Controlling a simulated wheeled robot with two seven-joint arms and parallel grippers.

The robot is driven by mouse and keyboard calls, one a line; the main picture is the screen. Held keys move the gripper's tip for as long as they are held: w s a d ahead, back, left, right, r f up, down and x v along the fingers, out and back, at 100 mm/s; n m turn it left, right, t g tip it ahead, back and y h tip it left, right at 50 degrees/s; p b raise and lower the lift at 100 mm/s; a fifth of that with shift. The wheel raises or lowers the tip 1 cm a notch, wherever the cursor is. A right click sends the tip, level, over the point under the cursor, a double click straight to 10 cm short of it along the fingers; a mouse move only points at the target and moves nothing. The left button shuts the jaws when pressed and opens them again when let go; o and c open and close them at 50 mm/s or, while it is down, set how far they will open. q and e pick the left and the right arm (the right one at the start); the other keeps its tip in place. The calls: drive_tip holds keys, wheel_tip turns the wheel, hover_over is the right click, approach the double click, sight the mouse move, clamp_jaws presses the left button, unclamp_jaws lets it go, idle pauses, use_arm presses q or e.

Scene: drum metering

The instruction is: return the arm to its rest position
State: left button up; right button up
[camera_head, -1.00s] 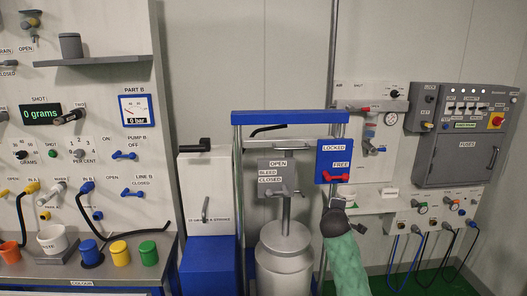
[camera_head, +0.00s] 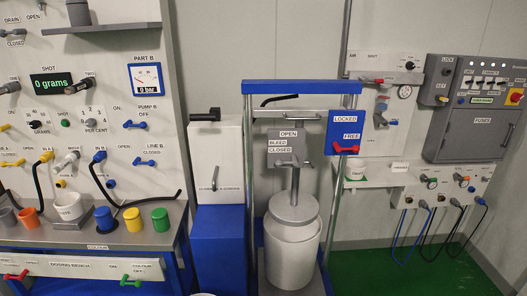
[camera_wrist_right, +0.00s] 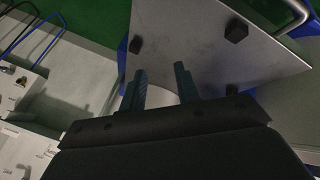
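Neither gripper shows in the head view. My right gripper (camera_wrist_right: 160,88) shows in the right wrist view, its two dark fingers apart with nothing between them. Beyond the fingers is a grey metal plate (camera_wrist_right: 190,50) with dark square feet or bolts. In the head view the red lever (camera_head: 345,149) on the blue LOCKED/FREE plate (camera_head: 341,126) lies level beside the word FREE. The drum (camera_head: 292,235) stands upright under the blue-topped frame (camera_head: 300,87). My left gripper is out of view.
The dosing bench with coloured cups (camera_head: 133,220) is at the left. A white valve panel (camera_head: 437,187) with hanging cables and a grey fuse cabinet (camera_head: 474,136) are at the right. The green floor (camera_head: 400,250) at the right looks clear.

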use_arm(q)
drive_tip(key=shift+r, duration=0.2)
use_arm(e)
drive_tip(key=s+a+f+m+g, duration=0.1)
drive_tip(key=s+f, duration=0.6)
drive_tip(key=s, duration=0.4)
drive_tip(key=s+a+f+m+g+y, duration=0.1)
drive_tip(key=s+f+m+g, duration=0.1)
drive_tip(key=s+f, duration=0.5)
drive_tip(key=s+a+f+m+g, duration=0.1)
drive_tip(key=s+f, duration=0.5)
drive_tip(key=s, duration=1)
drive_tip(key=shift+s+f+m+g, duration=0.35)
drive_tip(key=shift+f+m+g, duration=0.05)
drive_tip(key=shift+m, duration=0.3)
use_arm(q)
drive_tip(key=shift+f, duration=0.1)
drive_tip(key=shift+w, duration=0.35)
use_arm(e)
drive_tip(key=shift+w, duration=0.15)
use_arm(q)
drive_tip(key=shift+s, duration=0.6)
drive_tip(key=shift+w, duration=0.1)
use_arm(e)
drive_tip(key=shift+s+a, duration=0.1)
drive_tip(key=shift+s, duration=0.1)
